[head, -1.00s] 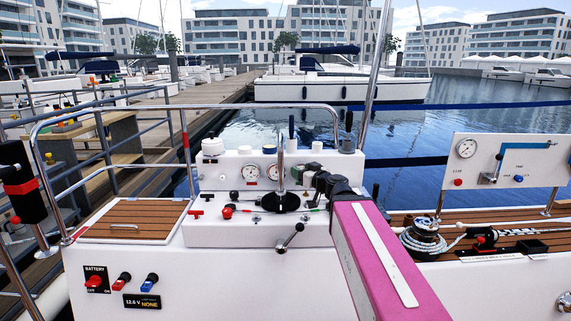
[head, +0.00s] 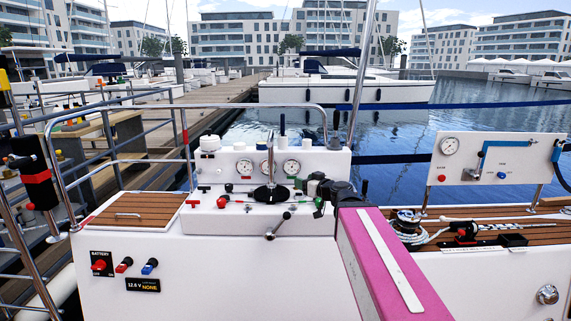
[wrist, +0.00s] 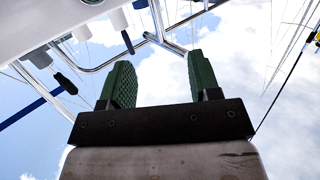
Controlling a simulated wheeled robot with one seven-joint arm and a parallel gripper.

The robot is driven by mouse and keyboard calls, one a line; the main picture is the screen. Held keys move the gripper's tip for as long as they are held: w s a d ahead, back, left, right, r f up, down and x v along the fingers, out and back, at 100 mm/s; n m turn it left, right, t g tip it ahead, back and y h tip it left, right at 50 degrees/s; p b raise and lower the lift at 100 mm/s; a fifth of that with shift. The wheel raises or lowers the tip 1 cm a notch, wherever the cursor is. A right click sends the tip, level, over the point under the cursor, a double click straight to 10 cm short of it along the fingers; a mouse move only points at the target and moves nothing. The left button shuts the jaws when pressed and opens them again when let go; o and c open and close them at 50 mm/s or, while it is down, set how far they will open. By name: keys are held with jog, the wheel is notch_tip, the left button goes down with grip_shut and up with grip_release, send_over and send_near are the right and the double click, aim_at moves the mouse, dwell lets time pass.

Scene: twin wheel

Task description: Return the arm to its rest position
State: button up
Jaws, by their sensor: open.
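My pink arm reaches in from the lower right of the head view. My gripper (head: 309,195) is at its far end, in front of the right part of the white console (head: 180,255). It looks open, with nothing between its fingers. In the wrist view, the two green ribbed fingers of my gripper (wrist: 160,82) stand well apart, with sky and a metal rail behind them. The head view does not show clearly how far the fingers are from the console top.
The console carries round gauges (head: 244,167), a red-knobbed lever (head: 222,202) and a steel rail (head: 185,108). A wooden hatch (head: 130,212) lies left. A rope winch (head: 407,222) and a white gauge panel (head: 500,158) stand right of my arm. Open water lies behind.

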jog(key=s+d+f+m+g+h, duration=0.1)
jog(key=s+f+g+h, duration=0.2)
jog(key=f, duration=0.7)
jog(key=s+d+f+m+g+h, duration=0.1)
jog(key=s+f+g, duration=0.35)
jog(key=f, duration=0.65)
jog(key=s+d+f+m+g+h, duration=0.4)
jog(key=s+d+f+g+h, duration=0.2)
jog(key=f, duration=0.5)
jog(key=s+d, duration=0.2)
jog(key=d, duration=0.1)
jog(key=shift+d+m, duration=0.3)
jog(key=shift+m, duration=0.1)
